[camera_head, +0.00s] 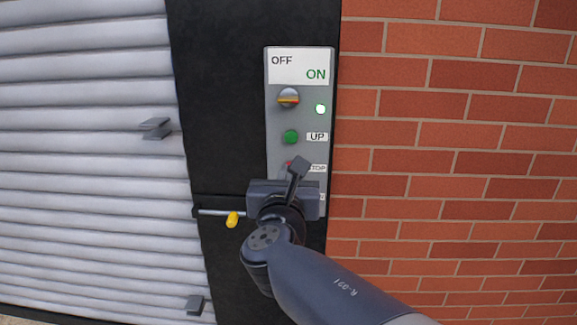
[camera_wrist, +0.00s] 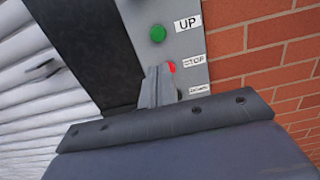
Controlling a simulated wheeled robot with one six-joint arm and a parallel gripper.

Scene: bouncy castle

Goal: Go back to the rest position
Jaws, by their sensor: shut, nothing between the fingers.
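My gripper (camera_head: 299,167) is shut and empty in front of the lower part of a grey control panel (camera_head: 273,120). In the wrist view my closed fingers (camera_wrist: 158,86) cover part of the panel, close to the red STOP button (camera_wrist: 171,67). I cannot tell whether they touch the panel. The green UP button (camera_head: 290,137) is clear above my gripper. The lowest button is largely hidden behind my fingers. A round knob (camera_head: 288,97) sits under the OFF/ON label (camera_head: 299,67), and a lamp (camera_head: 320,109) beside it glows green-white.
A grey roller shutter (camera_head: 80,120) with small brackets (camera_head: 157,128) fills the left. A bolt with a yellow handle (camera_head: 232,219) lies across the black post (camera_head: 220,100), left of my gripper. A red brick wall (camera_head: 450,150) is on the right.

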